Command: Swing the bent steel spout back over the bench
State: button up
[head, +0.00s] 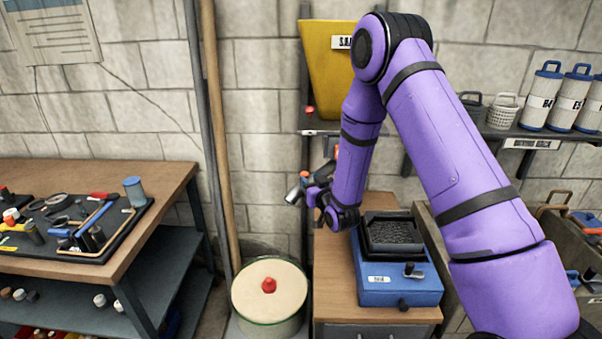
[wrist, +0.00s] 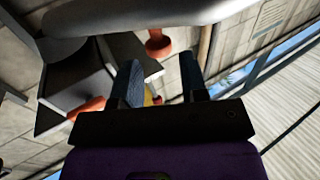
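The bent steel spout (head: 296,191) shows as a short grey tube in the head view, just left of my gripper. It angles down and left, and its upper part is largely hidden by my arm. My gripper (head: 314,193) is beside the spout, above the left edge of the wooden bench (head: 333,280). In the wrist view a large grey curved tube (wrist: 150,18), seemingly the spout, crosses above the fingertips. The two fingers (wrist: 162,72) stand apart with a clear gap and nothing visibly clamped. I cannot tell whether a finger touches the tube.
A yellow hopper (head: 327,60) hangs on the wall above. A blue sieve box (head: 400,285) stands on the bench. A round sand-coloured tub (head: 262,312) with a red knob is on the floor to the left. A tool table (head: 150,180) stands further left.

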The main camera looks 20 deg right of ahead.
jog(key=w, duration=0.4)
jog(key=w+a, duration=0.1)
jog(key=w, duration=0.1)
jog(key=shift+w, duration=0.3)
jog(key=shift+c, duration=0.5)
grip_shut()
